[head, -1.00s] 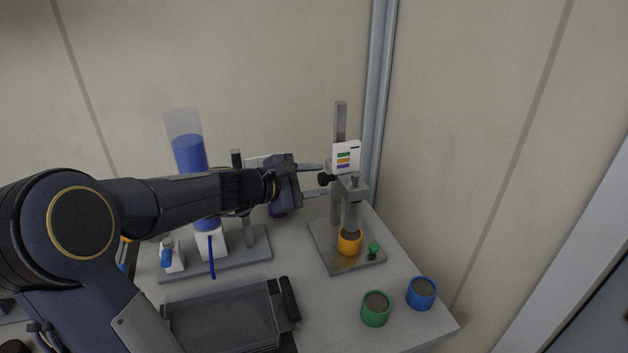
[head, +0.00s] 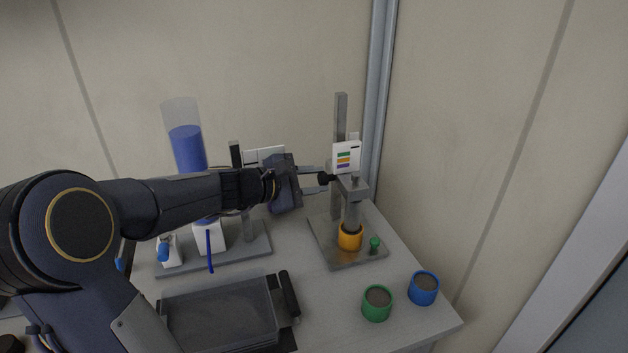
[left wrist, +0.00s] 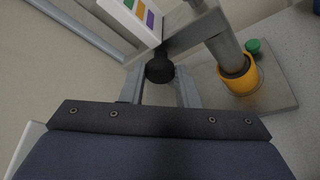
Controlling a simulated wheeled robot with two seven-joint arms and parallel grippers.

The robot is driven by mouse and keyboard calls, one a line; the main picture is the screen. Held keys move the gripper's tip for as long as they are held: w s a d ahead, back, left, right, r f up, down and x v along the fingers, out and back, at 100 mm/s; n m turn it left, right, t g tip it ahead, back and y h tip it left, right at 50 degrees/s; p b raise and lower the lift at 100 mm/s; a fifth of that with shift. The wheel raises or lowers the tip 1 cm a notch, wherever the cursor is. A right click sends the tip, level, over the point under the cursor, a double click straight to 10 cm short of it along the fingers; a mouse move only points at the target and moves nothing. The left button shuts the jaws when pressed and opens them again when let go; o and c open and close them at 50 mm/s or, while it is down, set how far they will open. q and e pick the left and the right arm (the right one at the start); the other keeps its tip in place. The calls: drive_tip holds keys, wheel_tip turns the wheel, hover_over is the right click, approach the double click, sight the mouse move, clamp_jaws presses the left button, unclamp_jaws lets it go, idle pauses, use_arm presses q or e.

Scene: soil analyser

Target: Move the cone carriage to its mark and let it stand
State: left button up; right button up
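The cone carriage (head: 352,188) is a grey block on an upright grey post (head: 341,113), with a striped white card (head: 346,157) beside it. A black knob (left wrist: 159,69) sticks out of its side. My left gripper (head: 325,179) has its fingers on either side of the knob and looks shut on it. A grey cylinder (head: 353,208) hangs from the carriage, its lower end over or in an orange cup (head: 350,238) on the stand's base (head: 337,261). The cone tip is hidden, and I cannot make out the mark. My right gripper is not in view.
A green peg (head: 375,244) stands beside the orange cup. Green (head: 376,304) and blue (head: 423,289) cups stand at the front right. A blue-filled cylinder (head: 187,150) stands left, partly behind my arm. A dark tray (head: 220,318) lies in front.

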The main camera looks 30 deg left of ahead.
use_arm(q)
drive_tip(key=o, duration=0.4)
drive_tip(key=shift+o, duration=0.2)
drive_tip(key=shift+r, duration=0.3)
drive_tip(key=s+d+r+p, duration=0.4)
drive_tip(key=s+d+r, duration=0.3)
drive_tip(key=s+r, duration=0.4)
drive_tip(key=shift+s+d+r+p, duration=0.3)
drive_tip(key=shift+s+d+r, duration=0.1)
drive_tip(key=shift+r, duration=0.3)
